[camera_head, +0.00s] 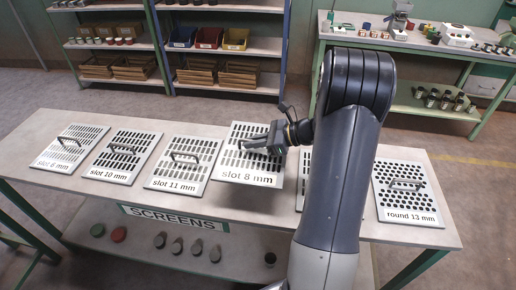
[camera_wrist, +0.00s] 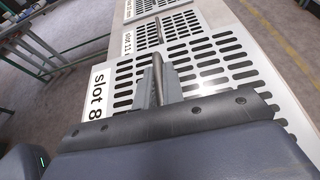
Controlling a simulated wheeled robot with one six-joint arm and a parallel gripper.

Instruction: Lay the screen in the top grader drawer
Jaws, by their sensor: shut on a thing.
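The slot 8 mm screen (camera_head: 246,176) is a pale flat plate with black slots, in the middle of the screens table in the head view. My gripper (camera_head: 262,144) is shut on its handle. The plate looks raised slightly above the table. In the wrist view the screen (camera_wrist: 125,85) fills the middle, and my gripper's fingers (camera_wrist: 162,85) close on its upright handle. No grader drawer shows in either view.
On the table (camera_head: 290,215) lie the slot 6 mm (camera_head: 70,162), slot 10 mm (camera_head: 122,172), slot 11 mm (camera_head: 182,182) and round 13 mm (camera_head: 408,213) screens. My arm partly hides another screen (camera_head: 304,190). Shelves (camera_head: 222,48) and a green bench (camera_head: 420,45) stand behind.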

